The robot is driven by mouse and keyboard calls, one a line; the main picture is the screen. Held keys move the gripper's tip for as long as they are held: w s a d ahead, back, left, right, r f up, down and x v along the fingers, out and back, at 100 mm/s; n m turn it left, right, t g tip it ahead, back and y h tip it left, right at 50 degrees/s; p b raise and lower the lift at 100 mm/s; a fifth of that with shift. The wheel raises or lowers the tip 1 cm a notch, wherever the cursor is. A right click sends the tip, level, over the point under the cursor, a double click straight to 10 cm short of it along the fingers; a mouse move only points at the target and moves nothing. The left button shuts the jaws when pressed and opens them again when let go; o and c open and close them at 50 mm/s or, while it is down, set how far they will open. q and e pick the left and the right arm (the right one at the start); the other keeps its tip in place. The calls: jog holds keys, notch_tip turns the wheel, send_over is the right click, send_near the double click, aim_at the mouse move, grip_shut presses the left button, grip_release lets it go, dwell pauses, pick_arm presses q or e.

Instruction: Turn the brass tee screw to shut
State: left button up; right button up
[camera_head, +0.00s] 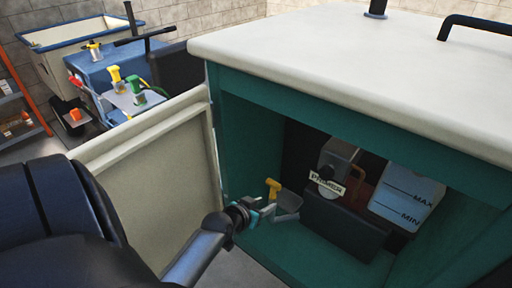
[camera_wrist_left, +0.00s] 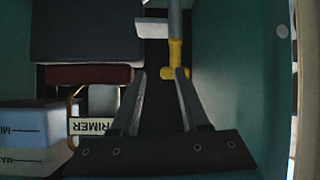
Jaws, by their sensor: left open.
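The brass tee screw is yellow, with a stem and a crossbar. It stands inside the green cabinet (camera_head: 250,115), low on the left, in the head view (camera_head: 273,188). In the left wrist view the brass tee screw (camera_wrist_left: 175,60) hangs below a grey rod. My left gripper (camera_head: 285,201) reaches into the cabinet, close to the screw. In the left wrist view its two fingers (camera_wrist_left: 161,74) are open. The crossbar shows between the fingertips, nearer the right one; I cannot tell whether they touch. My right gripper is not in view.
Inside the cabinet are a grey unit with a PRIMER label (camera_head: 327,184), a dark box (camera_head: 340,222) and a white tank marked MAX and MIN (camera_head: 407,195). The cream top (camera_head: 350,55) overhangs the opening.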

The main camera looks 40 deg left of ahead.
pick_arm(q)
jog(key=shift+s+f, duration=0.25)
jog(key=shift+f, duration=0.05)
jog(key=shift+o, duration=0.4)
